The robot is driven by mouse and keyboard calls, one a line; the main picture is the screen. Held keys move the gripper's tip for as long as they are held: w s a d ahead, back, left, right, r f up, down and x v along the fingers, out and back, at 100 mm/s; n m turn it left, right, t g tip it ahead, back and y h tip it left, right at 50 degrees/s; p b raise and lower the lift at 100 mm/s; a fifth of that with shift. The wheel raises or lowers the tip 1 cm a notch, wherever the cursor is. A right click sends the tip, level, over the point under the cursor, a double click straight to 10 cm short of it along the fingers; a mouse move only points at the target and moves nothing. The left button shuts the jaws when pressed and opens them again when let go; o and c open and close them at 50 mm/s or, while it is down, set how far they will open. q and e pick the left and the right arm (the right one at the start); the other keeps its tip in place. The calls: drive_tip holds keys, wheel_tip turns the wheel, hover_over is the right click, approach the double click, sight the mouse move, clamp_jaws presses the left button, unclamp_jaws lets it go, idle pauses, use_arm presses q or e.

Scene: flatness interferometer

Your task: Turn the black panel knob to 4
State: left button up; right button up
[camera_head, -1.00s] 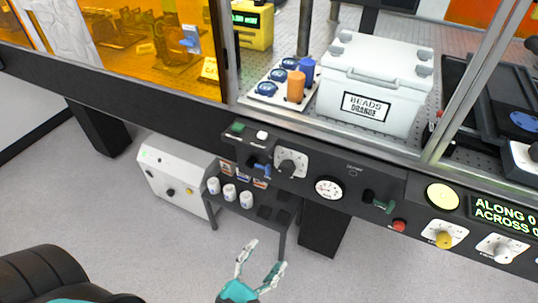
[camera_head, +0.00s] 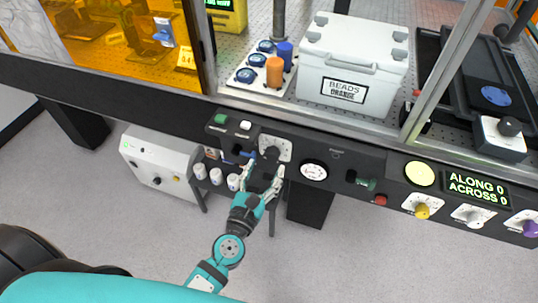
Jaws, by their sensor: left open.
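The black panel knob (camera_head: 271,153) sits on a white dial plate (camera_head: 284,146) on the dark front panel, left of the round gauge. Its pointer and the dial's numbers are too small to read. My left gripper (camera_head: 264,170) is open, with its fingers spread just in front of and below the knob. It covers part of the panel's lower edge. I cannot tell whether a finger touches the knob. My right gripper is not in view.
A blue lever (camera_head: 246,155) is close left of the knob, and a round gauge (camera_head: 314,171) is to its right. A green-handled control (camera_head: 365,183) and red button (camera_head: 380,200) are farther right. White cups (camera_head: 215,177) stand on a low shelf below.

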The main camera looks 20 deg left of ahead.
sight(270, 159)
use_arm(q)
drive_tip(key=w, duration=0.2)
drive_tip(key=shift+w, duration=0.9)
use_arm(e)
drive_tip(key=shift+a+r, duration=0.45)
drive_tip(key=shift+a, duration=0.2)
use_arm(q)
drive_tip(key=c, duration=1.2)
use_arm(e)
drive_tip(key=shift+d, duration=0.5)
